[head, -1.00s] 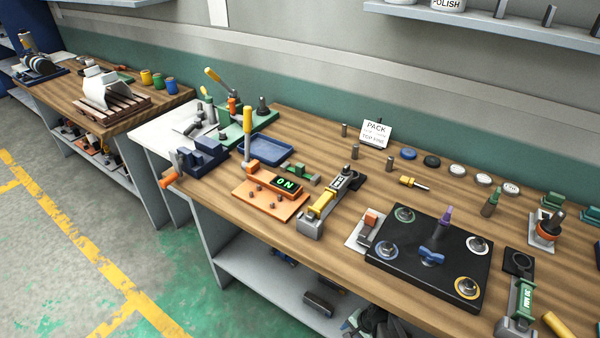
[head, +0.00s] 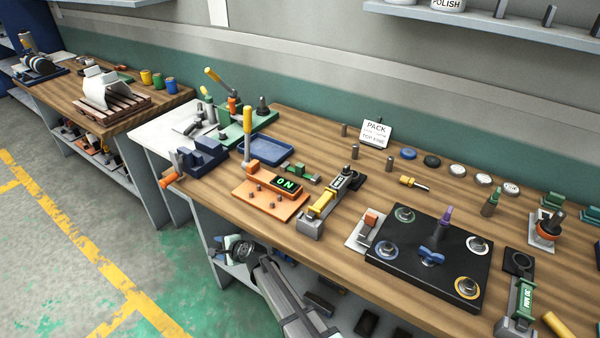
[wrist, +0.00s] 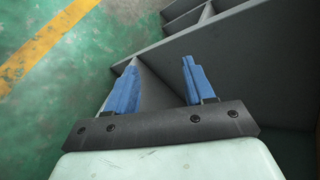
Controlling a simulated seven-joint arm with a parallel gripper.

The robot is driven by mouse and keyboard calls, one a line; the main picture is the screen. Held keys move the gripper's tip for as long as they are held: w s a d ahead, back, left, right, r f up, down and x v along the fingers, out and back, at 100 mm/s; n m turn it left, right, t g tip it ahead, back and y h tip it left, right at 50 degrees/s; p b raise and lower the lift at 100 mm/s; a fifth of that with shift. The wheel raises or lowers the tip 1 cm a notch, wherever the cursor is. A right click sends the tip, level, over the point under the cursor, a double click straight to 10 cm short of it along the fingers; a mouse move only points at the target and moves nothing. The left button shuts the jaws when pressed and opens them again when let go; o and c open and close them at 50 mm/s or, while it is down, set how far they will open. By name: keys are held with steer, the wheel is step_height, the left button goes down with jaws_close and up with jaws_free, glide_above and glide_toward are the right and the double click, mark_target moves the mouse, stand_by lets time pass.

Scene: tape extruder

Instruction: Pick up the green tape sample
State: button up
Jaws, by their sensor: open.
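My gripper (wrist: 159,65) is open and empty in the wrist view. Its two blue fingers are apart, above the green floor and beside grey shelf panels. In the head view my gripper (head: 226,245) is low, in front of the bench and below its top edge. I cannot clearly make out a green tape sample.
The wooden bench (head: 340,240) holds a blue tray (head: 265,150), a yellow-handled press (head: 322,205), a black plate with round fittings (head: 430,255) and a green-handled press (head: 522,300). The grey lower shelf lies under the bench top. Open floor (head: 60,260) lies left.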

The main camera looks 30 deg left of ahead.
steer(key=s+a+r+y, duration=0.2)
steer(key=s+a+r, duration=0.4)
steer(key=a+r, duration=0.35)
step_height(320, 180, up, 11)
steer(key=w+n+y, duration=0.1)
steer(key=w, duration=0.1)
steer(key=w+d+r+n+t, duration=0.2)
steer(key=w+d+r+n, duration=0.2)
steer(key=w+d+r, duration=0.6)
steer(key=w+d+r+n+t+h, duration=0.15)
steer(key=w+d+r+n, duration=0.3)
steer(key=r, duration=0.95)
steer(key=w+d+r+n+t, duration=0.2)
steer(key=w+d+r+n, duration=0.2)
steer(key=w+d+r, duration=0.45)
steer(key=n+g+h, duration=0.6)
steer(key=n+h, duration=0.5)
steer(key=h, duration=0.2)
glide_above(300, 164)
step_height(300, 164, down, 16)
steer(key=r, duration=0.1)
steer(key=shift+m, duration=0.25)
step_height(300, 164, down, 14)
steer(key=shift+s+f, duration=0.1)
